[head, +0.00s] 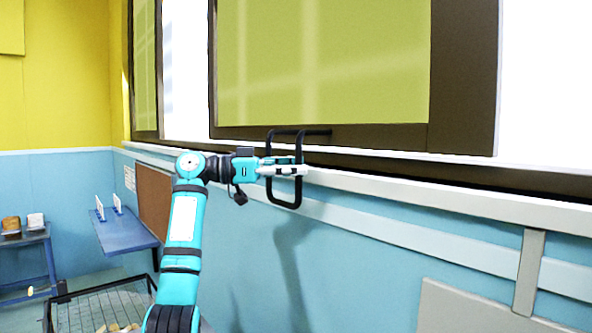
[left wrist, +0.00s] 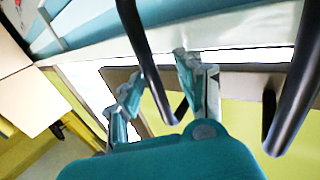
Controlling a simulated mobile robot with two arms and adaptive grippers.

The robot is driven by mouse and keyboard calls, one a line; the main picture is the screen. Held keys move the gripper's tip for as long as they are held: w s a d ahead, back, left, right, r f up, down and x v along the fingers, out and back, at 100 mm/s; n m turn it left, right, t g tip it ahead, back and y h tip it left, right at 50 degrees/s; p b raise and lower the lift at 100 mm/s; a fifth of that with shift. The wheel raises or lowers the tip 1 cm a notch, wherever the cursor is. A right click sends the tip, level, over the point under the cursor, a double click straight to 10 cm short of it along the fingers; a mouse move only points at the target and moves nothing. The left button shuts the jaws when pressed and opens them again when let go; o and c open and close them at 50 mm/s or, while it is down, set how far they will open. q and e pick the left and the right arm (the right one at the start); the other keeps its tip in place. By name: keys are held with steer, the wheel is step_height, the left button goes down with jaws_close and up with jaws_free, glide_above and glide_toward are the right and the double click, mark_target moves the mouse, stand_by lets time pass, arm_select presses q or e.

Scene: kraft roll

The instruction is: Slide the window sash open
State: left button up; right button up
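The window sash (head: 330,133) has a dark brown frame around a yellow-green tinted pane and stands in the upper middle of the head view. A black loop handle (head: 298,190) is fixed to its lower rail and hangs below it. My left gripper (head: 301,170) is at the handle, its fingers crossing the loop. In the left wrist view, the fingers (left wrist: 158,72) are spread apart. One black handle bar (left wrist: 145,50) runs between them, and another bar (left wrist: 300,85) is at the right. Contact with the bar cannot be told. My right gripper is not in view.
A white sill (head: 430,195) runs along the wall below the window. A blue shelf (head: 122,236) and a brown board (head: 153,200) are at the left. A wire basket (head: 95,305) stands at lower left. A grey panel (head: 470,310) is at lower right.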

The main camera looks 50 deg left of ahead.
arm_select(q)
steer(key=shift+w+d, duration=0.2)
steer(key=shift+d, duration=0.1)
steer(key=v, duration=1.2)
steer(key=shift+a, duration=0.2)
steer(key=shift+f, duration=0.1)
